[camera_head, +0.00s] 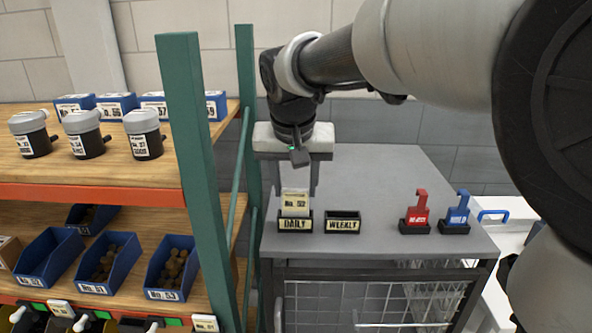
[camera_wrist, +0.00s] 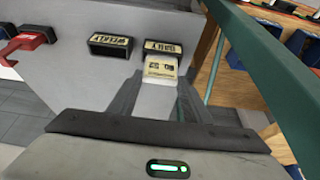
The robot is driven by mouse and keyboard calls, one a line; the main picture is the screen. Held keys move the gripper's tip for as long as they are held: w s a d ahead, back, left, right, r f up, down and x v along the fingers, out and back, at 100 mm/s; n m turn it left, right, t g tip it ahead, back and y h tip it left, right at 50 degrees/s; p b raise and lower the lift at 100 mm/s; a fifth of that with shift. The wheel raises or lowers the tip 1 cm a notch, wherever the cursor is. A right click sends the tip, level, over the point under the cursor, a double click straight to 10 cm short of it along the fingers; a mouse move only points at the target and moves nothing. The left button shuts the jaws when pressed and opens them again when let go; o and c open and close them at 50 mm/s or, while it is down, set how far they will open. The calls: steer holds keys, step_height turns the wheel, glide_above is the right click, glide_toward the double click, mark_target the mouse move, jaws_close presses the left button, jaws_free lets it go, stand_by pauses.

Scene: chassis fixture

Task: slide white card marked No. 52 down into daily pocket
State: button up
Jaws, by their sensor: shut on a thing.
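The white card (camera_head: 296,204) marked No. 52 stands upright between the fingers of my gripper (camera_head: 296,190). The black daily pocket (camera_head: 295,226) is directly below the card, and the card's lower edge meets or passes behind the pocket's labelled front. How deep it sits, I cannot tell. In the wrist view the card (camera_wrist: 160,67) shows between the two fingers, close against the daily pocket (camera_wrist: 163,46).
The weekly pocket (camera_head: 343,222) stands empty just right of the daily one. A red hook-shaped piece (camera_head: 417,214) and a blue one (camera_head: 457,213) stand farther right on the worktop (camera_head: 385,180). A green shelf post (camera_head: 192,170) rises at left, beside shelves with jars and blue bins.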

steer(key=o, duration=1.3)
steer(key=shift+o, duration=0.2)
